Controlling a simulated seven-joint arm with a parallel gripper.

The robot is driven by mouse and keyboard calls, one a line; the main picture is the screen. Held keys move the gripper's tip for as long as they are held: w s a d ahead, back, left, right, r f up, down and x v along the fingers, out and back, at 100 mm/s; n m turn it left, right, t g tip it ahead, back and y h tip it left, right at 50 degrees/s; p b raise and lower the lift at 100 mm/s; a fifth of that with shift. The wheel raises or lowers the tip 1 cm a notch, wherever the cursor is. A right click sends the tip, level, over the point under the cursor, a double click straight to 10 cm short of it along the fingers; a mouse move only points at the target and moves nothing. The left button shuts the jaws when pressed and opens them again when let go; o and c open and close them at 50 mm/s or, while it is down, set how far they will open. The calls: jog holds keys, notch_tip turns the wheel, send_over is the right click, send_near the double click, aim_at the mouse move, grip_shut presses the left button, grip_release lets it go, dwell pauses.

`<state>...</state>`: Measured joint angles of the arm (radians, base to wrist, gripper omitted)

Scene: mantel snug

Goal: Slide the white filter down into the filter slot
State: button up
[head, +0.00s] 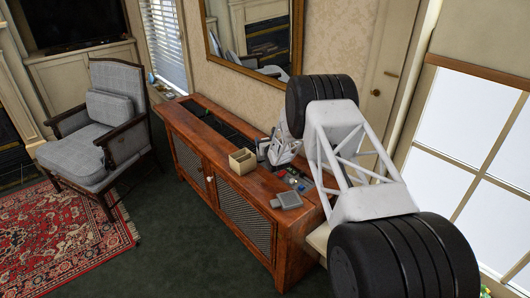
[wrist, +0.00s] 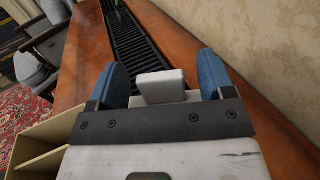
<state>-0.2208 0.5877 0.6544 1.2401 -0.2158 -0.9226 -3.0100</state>
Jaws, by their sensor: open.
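My gripper (wrist: 168,80) is open, its two blue fingers apart over the wooden console top. A pale block (wrist: 160,87) shows between the fingers, with a gap on each side. I take it for the white filter, but cannot be sure; its lower part is hidden behind the gripper's dark bar. In the head view my gripper (head: 264,150) is low over the console, and the block cannot be made out there. A long black slatted grille (wrist: 130,38) runs along the console top beyond the fingers. I cannot make out a separate filter slot.
A beige divided box (head: 242,161) stands on the console beside my gripper. A grey object (head: 287,199) and several small coloured items (head: 293,180) lie towards its right end. The wall is close behind the console (head: 185,120). A grey armchair (head: 100,130) stands to the left.

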jog(key=c, duration=1.3)
jog(key=shift+c, duration=0.2)
jog(key=shift+r, duration=0.25)
jog(key=shift+r, duration=1.5)
jog(key=s+a+r+v, duration=0.1)
jog(key=a+v, duration=0.1)
jog(key=v, duration=1.3)
jog(key=shift+s+r, duration=0.25)
jog(key=shift+r, duration=0.1)
